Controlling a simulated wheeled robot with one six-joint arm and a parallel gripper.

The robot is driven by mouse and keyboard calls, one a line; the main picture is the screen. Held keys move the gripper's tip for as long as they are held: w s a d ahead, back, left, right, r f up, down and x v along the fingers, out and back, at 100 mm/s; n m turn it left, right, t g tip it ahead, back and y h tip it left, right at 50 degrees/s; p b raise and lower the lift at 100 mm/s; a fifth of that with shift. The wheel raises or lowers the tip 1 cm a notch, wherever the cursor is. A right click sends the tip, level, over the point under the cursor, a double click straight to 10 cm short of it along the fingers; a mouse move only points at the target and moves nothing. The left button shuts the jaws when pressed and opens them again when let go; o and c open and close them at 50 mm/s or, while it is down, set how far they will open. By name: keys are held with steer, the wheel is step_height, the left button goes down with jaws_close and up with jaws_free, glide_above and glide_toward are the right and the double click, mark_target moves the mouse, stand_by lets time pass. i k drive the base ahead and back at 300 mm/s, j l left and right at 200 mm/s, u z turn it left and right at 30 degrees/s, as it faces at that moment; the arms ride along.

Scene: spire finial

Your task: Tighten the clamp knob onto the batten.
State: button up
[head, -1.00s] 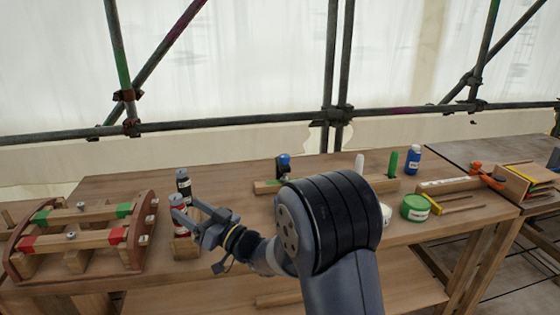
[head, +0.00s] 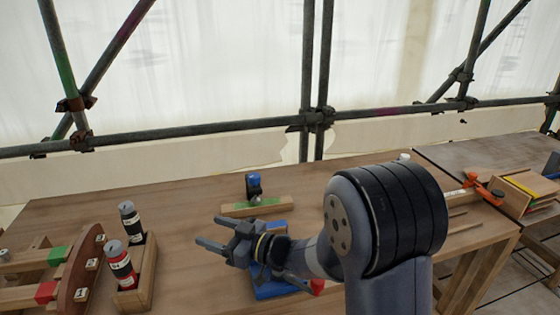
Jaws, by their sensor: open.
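The batten (head: 236,209) is a pale wooden strip with a green patch, lying on the bench. A small dark clamp with a blue knob (head: 254,178) stands upright on it, with a silvery part at its foot. Whether the knob is tight cannot be told. My gripper (head: 207,231) is open and empty, with its fingers pointing left. In the picture it is just below and to the left of the clamp, apart from the knob.
A curved wooden rack (head: 80,262) is further left. A blue object (head: 270,290) lies below my wrist. An orange clamp (head: 484,188) is at right.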

mark_target(254, 178)
steer(key=i+l+z, duration=0.1)
steer(key=i+l, duration=0.55)
steer(key=i, duration=0.1)
